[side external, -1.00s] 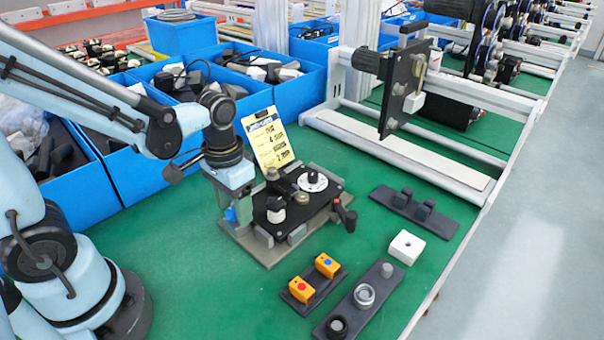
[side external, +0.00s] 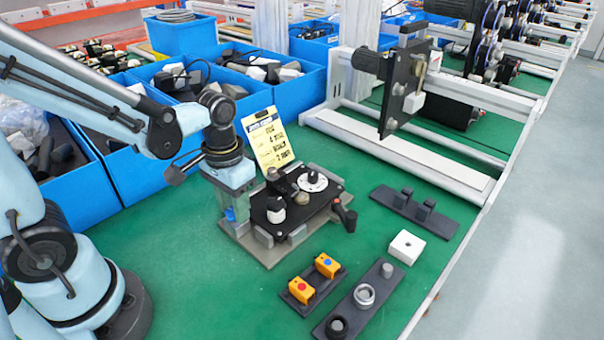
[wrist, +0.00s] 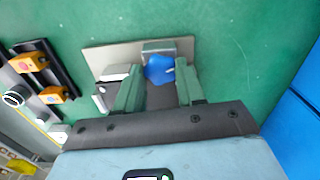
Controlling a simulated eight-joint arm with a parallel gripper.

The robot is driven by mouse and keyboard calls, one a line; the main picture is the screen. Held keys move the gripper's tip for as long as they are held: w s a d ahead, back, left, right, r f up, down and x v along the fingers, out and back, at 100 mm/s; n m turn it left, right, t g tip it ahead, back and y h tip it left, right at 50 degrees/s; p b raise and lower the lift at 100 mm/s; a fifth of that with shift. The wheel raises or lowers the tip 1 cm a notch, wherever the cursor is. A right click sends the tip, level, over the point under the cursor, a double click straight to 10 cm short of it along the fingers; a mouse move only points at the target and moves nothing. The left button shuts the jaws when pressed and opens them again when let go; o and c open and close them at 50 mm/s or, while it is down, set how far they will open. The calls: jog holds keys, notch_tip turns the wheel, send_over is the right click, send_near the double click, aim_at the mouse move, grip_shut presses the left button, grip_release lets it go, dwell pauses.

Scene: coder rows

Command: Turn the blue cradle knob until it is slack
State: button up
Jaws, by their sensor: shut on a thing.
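The blue knob (wrist: 158,68) sits at the edge of the black-topped fixture, against a grey metal block. In the side external view the blue knob (side external: 231,214) shows only partly, low beneath my wrist. My gripper (wrist: 159,75) points down with its two green fingers on either side of the knob, shut on it. In the side view my gripper (side external: 236,208) is at the fixture's left end, where its fingers partly hide the knob. The fixture (side external: 262,250) rests on a grey base plate and carries a white dial and a black-and-white knob.
A yellow card (side external: 268,142) stands behind the fixture. A black-handled lever (side external: 345,216) is on its right side. Two orange button boxes (side external: 327,265), a dark strip with rings (side external: 362,296) and a white block (side external: 406,247) lie in front. Blue bins (side external: 150,160) stand behind my arm.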

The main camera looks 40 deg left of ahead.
jog(key=shift+n, duration=0.6)
jog(key=o, duration=0.7)
jog(key=shift+n, duration=0.5)
jog(key=o, duration=0.3)
jog(key=shift+o, duration=0.2)
jog(key=shift+r, duration=0.1)
jog(key=shift+r, duration=2.45)
jog(key=t, duration=0.1)
jog(key=r+m+t, duration=0.1)
jog(key=t, duration=0.1)
jog(key=shift+w+r, duration=0.15)
jog(key=shift+r, duration=0.15)
jog(key=r+m+t, duration=0.1)
jog(key=t, duration=0.1)
jog(key=w+r+m+t, duration=0.1)
jog(key=t, duration=0.1)
jog(key=shift+a+r, duration=0.1)
jog(key=shift+r, duration=0.05)
